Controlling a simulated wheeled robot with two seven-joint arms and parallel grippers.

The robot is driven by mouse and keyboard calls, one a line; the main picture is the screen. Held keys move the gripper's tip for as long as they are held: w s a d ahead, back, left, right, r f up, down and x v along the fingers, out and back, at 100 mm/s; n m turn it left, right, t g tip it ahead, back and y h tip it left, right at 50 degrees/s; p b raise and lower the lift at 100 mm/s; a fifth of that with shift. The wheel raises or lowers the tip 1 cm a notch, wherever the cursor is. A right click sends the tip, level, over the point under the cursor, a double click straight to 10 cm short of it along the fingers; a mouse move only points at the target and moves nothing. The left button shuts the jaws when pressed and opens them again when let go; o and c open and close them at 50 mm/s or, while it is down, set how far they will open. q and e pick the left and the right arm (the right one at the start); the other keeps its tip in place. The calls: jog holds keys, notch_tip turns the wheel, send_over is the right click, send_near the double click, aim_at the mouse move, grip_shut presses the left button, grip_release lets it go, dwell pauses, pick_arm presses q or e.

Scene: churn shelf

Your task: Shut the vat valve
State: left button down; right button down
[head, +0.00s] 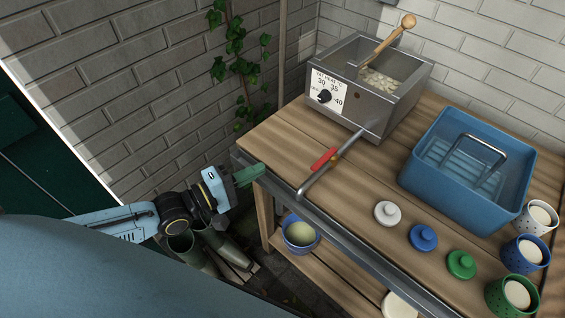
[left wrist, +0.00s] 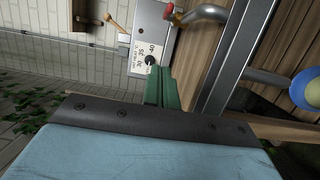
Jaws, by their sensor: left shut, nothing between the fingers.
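The vat (head: 375,112) is a metal box with pale lumps inside, standing at the back of the wooden bench. A metal outlet pipe (head: 343,151) runs from it toward the bench's front edge and bends down. The red valve handle (head: 324,159) lies roughly along the pipe. The pipe also shows at the top of the left wrist view (left wrist: 207,12), with a red part (left wrist: 177,16) at its end. My left gripper (head: 258,172), with green fingers, is shut and empty at the bench's front left corner, apart from the handle. My right gripper is out of view.
A blue tub (head: 455,205) stands on the right of the bench. White (head: 387,212), blue (head: 423,238) and green (head: 461,264) lids lie in front, beside several cups. A blue pail (head: 300,238) with pale contents sits on the lower shelf. A metal rail edges the bench.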

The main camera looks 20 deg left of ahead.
aim_at(325, 160)
pick_arm(q)
jog(key=x, duration=1)
jog(key=shift+b, duration=0.3)
jog(key=d, duration=0.1)
jog(key=s+d, duration=0.1)
jog(key=d, duration=0.1)
jog(key=shift+s+r+p, duration=0.1)
jog(key=shift+s+p, duration=0.2)
jog(key=shift+p, duration=0.1)
jog(key=shift+d, duration=0.3)
jog(key=shift+s, duration=0.1)
